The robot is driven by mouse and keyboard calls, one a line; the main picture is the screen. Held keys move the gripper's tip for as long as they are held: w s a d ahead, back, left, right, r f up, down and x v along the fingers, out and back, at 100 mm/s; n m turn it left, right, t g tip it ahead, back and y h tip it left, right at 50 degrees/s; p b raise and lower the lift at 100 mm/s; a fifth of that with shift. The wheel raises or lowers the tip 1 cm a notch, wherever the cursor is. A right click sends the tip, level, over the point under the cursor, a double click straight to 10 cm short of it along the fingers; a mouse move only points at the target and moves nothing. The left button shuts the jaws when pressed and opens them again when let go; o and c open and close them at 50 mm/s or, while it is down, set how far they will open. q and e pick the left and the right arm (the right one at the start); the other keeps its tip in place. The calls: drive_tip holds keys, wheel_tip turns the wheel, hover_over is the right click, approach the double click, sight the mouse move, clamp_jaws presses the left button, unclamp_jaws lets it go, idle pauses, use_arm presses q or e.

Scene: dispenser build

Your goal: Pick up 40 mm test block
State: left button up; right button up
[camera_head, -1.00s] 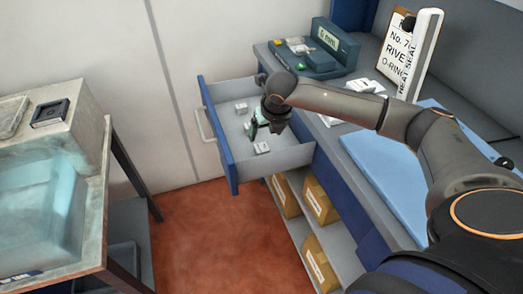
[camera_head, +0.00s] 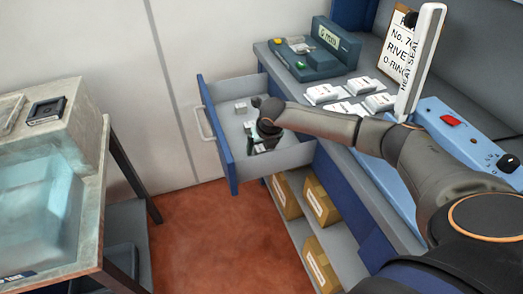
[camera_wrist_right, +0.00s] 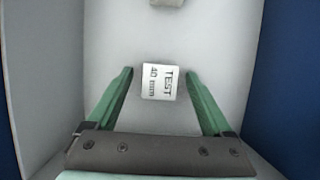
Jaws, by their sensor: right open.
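The 40 mm test block (camera_wrist_right: 160,81) is a small white block with "TEST 40 mm" printed on its top. In the right wrist view it lies on the pale drawer floor, between the fingertips of my right gripper (camera_wrist_right: 160,76). The green fingers are open, with a gap on either side of the block. In the head view my right gripper (camera_head: 262,145) is low inside the open drawer (camera_head: 228,160), near its front side wall, and mostly hides the block. My left gripper is not in view.
Other small white blocks (camera_head: 240,107) lie farther back in the drawer. Drawer walls rise on both sides in the wrist view. On the bench stand a dark gauge with a display (camera_head: 325,50), white packets (camera_head: 340,107) and a blue heat sealer (camera_head: 455,130).

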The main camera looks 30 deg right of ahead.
drive_tip(key=shift+c, duration=0.2)
clamp_jaws()
idle(0.4)
drive_tip(key=shift+w+r, duration=0.1)
